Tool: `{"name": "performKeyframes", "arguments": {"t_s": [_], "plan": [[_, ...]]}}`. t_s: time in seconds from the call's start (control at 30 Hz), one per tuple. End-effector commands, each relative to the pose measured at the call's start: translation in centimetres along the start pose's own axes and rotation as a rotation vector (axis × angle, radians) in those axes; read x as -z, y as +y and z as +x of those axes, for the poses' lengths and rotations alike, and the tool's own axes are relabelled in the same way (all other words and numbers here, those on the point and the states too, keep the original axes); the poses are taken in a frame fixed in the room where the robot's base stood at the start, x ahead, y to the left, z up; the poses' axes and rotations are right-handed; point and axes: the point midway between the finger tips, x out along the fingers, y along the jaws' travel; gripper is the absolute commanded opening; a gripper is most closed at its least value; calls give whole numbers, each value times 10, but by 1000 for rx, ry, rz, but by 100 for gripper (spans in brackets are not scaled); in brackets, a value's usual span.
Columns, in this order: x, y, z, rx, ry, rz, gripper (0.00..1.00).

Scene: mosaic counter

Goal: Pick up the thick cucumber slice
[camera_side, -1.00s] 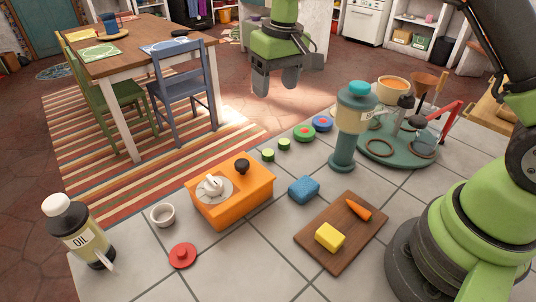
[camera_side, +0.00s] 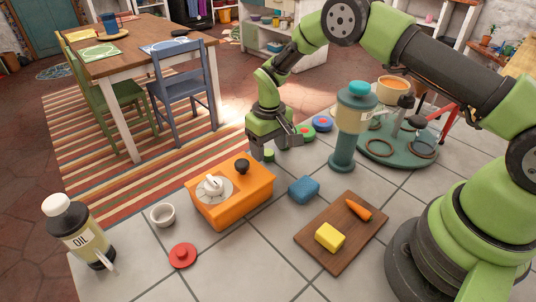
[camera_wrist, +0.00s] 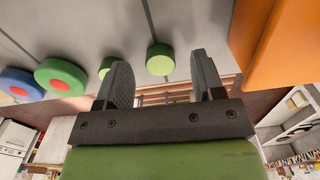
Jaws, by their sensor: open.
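Two small green cucumber slices lie near the counter's far edge. One slice (camera_side: 269,155) shows just below my gripper (camera_side: 275,147) in the side view; my gripper hides the other there. In the wrist view, one slice (camera_wrist: 160,58) sits in the gap between the fingers of my gripper (camera_wrist: 160,72). The other slice (camera_wrist: 107,66) is partly covered by the left finger. I cannot tell surely which slice is thicker. My gripper is open and empty, its fingers either side of the first slice in the picture; whether they reach its height is unclear.
An orange grinder box (camera_side: 232,195) stands close by. A green disc (camera_wrist: 60,77) and a blue disc (camera_side: 322,123) lie beside the slices. A teal-topped dispenser (camera_side: 345,130), a blue sponge (camera_side: 303,189) and a cutting board (camera_side: 318,258) are on the counter.

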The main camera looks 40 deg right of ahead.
Motion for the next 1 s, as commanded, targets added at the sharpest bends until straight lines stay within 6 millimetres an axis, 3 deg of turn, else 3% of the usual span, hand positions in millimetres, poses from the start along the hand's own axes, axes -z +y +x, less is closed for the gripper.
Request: {"name": "performKeyframes", "arguments": {"t_s": [0.1, 0.37, 0.6, 1.0], "plan": [[0, 0, 14, 0, 0, 0, 62], [0, 0, 16, 1, 2, 1, 62], [0, 0, 16, 1, 2, 1, 9], [1, 0, 12, 1, 3, 1, 9]]}}
